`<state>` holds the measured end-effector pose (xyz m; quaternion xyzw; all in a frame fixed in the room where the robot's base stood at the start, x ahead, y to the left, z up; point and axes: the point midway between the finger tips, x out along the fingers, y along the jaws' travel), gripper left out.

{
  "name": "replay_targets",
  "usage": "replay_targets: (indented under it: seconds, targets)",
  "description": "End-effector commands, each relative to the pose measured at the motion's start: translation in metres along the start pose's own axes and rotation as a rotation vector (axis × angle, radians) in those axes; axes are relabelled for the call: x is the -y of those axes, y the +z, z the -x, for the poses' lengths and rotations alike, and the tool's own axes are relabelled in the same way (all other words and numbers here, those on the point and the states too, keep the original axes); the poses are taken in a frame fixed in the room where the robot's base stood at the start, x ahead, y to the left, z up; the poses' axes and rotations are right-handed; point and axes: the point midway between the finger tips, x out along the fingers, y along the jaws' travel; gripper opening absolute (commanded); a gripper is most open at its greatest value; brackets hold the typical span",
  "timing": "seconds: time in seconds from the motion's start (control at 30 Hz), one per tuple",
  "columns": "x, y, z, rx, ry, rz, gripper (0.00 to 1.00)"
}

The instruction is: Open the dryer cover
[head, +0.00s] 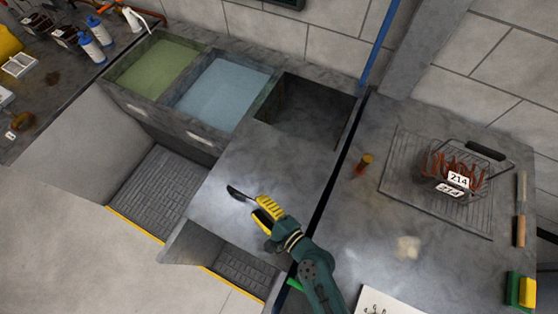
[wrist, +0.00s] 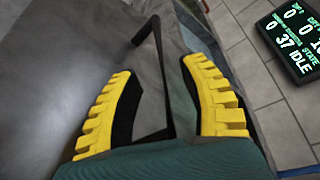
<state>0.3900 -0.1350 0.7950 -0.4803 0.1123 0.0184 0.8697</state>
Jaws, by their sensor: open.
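The dryer cover (head: 275,160) looks like a flat grey metal panel in the middle of the head view, in front of a dark open compartment (head: 305,108). A black bar handle (head: 238,192) shows near its front left. My gripper (head: 256,206) is open, with yellow ribbed fingers, just right of the visible end of the handle. In the wrist view, the handle (wrist: 165,80) runs between the two open fingers (wrist: 160,68), and the grey panel (wrist: 60,60) fills the left. I cannot tell whether a finger touches the handle.
A green-liquid tank (head: 152,68) and a blue-liquid tank (head: 222,92) stand left of the dark compartment. A wire basket of copper pieces (head: 450,172) sits on the right counter. A display reading IDLE (wrist: 290,38) shows in the wrist view.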

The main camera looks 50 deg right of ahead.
Motion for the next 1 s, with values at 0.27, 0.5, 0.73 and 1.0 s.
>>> replay_targets:
  seconds: [0.27, 0.5, 0.73, 1.0]
  targets:
    - [-0.001, -0.003, 0.072, -0.009, 0.0, -0.005, 0.43]
    - [-0.001, -0.001, 0.094, -0.002, 0.003, -0.001, 0.43]
    - [-0.002, 0.0, 0.095, 0.0, 0.004, 0.0, 0.43]
    - [0.003, 0.001, 0.094, 0.004, 0.019, 0.045, 0.43]
